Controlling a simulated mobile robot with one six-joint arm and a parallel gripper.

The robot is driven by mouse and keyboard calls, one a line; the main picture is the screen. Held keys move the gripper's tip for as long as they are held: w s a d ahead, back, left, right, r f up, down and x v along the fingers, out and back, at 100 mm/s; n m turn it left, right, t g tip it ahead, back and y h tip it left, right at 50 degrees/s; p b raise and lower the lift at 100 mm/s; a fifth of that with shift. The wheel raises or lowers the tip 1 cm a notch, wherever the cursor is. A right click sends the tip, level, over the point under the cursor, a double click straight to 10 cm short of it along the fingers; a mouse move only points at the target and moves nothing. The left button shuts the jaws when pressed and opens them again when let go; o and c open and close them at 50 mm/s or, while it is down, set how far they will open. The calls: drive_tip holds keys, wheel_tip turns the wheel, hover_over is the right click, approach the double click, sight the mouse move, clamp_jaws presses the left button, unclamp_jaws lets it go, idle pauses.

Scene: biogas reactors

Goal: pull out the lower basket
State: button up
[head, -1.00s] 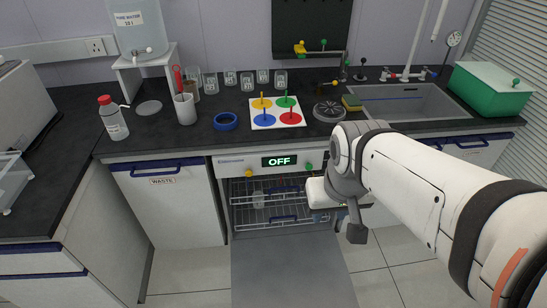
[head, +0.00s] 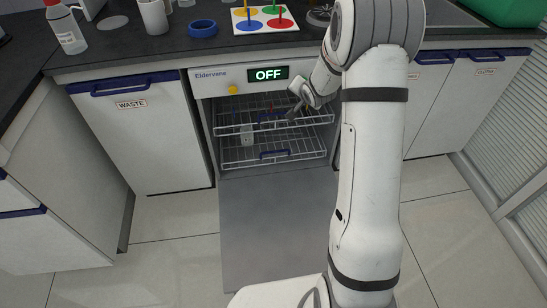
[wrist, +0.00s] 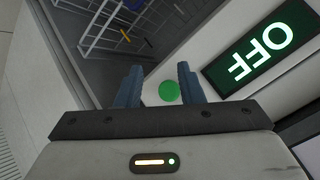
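The dishwasher (head: 215,80) is open, with its door (head: 278,235) folded down flat. A green button (wrist: 169,92) shows behind the gap. Part of a wire basket (wrist: 105,35) shows beyond.
A small pale container (head: 247,135) shows inside the dishwasher. The waste cabinet (head: 145,140) is at left, and other cabinets stand at right. The floor left of the door is clear.

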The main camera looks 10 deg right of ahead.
drive_tip(key=w+a+f+m+t+y+b, duration=0.2)
drive_tip(key=f+b, duration=0.5)
drive_tip(key=f, duration=1.4)
drive_tip(key=w+f+m+t+y+b, duration=0.3)
drive_tip(key=f+b, duration=0.5)
drive_tip(key=f, duration=1.2)
drive_tip(key=w+a+f+y+b, duration=0.1)
drive_tip(key=w+a+f+b, duration=0.1)
drive_tip(key=w, duration=0.5)
drive_tip(key=shift+w+a+m+g+b, duration=0.3)
drive_tip(key=shift+a+m+b, duration=0.1)
drive_tip(key=shift+a+b, duration=0.3)
drive_tip(key=shift+c, duration=0.3)
clamp_jaws()
